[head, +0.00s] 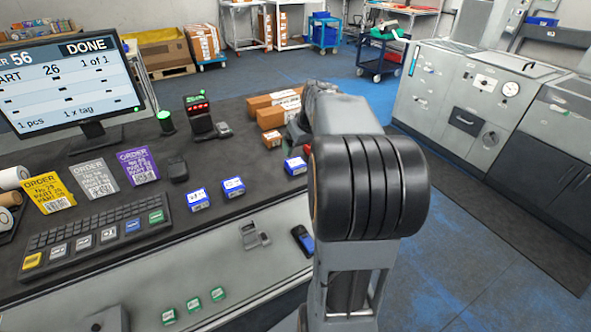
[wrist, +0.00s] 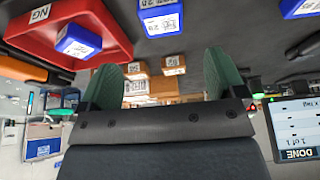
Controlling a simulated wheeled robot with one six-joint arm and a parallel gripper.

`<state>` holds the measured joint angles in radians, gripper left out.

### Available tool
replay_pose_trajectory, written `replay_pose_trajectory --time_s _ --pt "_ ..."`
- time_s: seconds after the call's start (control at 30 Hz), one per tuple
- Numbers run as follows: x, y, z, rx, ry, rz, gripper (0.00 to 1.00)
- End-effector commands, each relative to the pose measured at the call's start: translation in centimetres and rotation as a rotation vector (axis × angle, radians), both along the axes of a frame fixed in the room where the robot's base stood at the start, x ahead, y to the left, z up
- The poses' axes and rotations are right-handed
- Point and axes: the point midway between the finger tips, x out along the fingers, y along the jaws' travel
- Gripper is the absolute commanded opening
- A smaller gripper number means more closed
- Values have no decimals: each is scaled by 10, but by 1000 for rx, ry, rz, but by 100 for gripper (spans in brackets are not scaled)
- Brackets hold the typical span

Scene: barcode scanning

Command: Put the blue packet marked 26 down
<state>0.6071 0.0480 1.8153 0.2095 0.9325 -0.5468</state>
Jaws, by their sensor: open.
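My gripper (wrist: 162,75) shows in the wrist view as two green fingers, spread wide with nothing between them. In the head view my arm hides it. In the wrist view, which is upside down, one blue packet (wrist: 78,41) lies in a red tray (wrist: 103,26) marked NG, at upper left. A second blue packet (wrist: 161,18) with a printed label and a third (wrist: 301,8) lie on the dark table, outside the tray. The head view shows blue packets at the left (head: 198,199), middle (head: 233,187) and right (head: 295,166). I cannot read which is marked 26.
The monitor (head: 68,75) reads DONE, part 26, 1 of 1. A scanner stand (head: 199,117) with red lights and brown boxes (head: 272,117) stand at the back. Order cards (head: 93,178) and a keyboard (head: 92,233) fill the left.

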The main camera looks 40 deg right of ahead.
Motion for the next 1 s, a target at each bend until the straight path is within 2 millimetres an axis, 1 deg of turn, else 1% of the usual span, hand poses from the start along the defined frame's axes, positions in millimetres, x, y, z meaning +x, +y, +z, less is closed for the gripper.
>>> replay_pose_trajectory --time_s 0.03,0.2,0.47,0.73,0.83,1.0 --pt "3 0 -9 2 4 1 89" --pt "12 -1 -29 1 2 1 89" --pt "17 -1 -43 1 2 1 89" --pt "28 0 -76 2 2 -1 89" --pt "31 -1 -83 1 1 -1 89" --pt "33 -1 -86 0 -1 0 89"
